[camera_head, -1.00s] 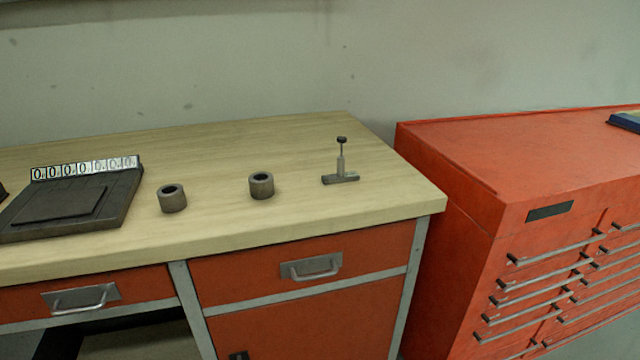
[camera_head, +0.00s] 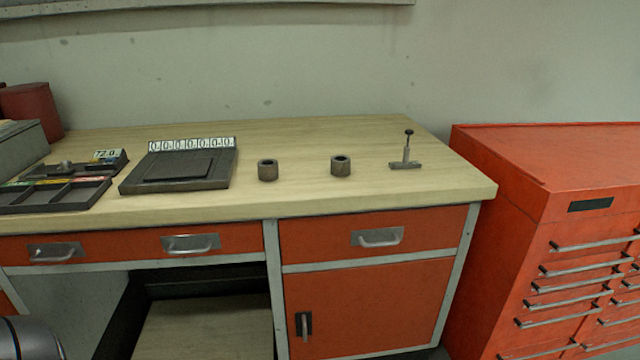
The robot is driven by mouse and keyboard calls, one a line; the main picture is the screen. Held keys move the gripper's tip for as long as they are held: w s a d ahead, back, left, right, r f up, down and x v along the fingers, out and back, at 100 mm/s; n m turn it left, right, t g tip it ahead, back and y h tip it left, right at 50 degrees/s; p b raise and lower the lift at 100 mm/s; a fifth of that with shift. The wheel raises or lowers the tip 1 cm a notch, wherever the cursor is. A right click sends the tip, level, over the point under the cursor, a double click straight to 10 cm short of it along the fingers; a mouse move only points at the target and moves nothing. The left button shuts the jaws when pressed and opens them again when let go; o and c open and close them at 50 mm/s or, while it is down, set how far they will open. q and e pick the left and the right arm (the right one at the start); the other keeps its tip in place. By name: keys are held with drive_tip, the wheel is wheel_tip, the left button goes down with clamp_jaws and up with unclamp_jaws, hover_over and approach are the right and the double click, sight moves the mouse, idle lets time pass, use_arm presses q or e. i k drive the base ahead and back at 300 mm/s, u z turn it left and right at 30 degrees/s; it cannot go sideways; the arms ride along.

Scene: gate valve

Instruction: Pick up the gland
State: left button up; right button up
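A small T-shaped metal part (camera_head: 405,163) stands near the right end of the wooden workbench (camera_head: 300,205). It has a flat bar at the base, a pale upright sleeve and a thin rod with a dark knob on top. Two short hollow grey cylinders stand to its left, a nearer one (camera_head: 341,167) and a farther one (camera_head: 268,171). All three stand apart, upright on the bench top. I cannot tell for certain which of these is the gland. Neither of my grippers is in view.
A dark flat fixture (camera_head: 180,168) with a row of number cards lies left of the cylinders. Farther left are a compartment tray (camera_head: 55,195) and a red container (camera_head: 30,110). A red drawer cabinet (camera_head: 545,180) stands right of the bench. The bench top around the small parts is clear.

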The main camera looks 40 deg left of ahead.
sight(340, 165)
drive_tip(key=k, duration=0.25)
drive_tip(key=u, duration=1.5)
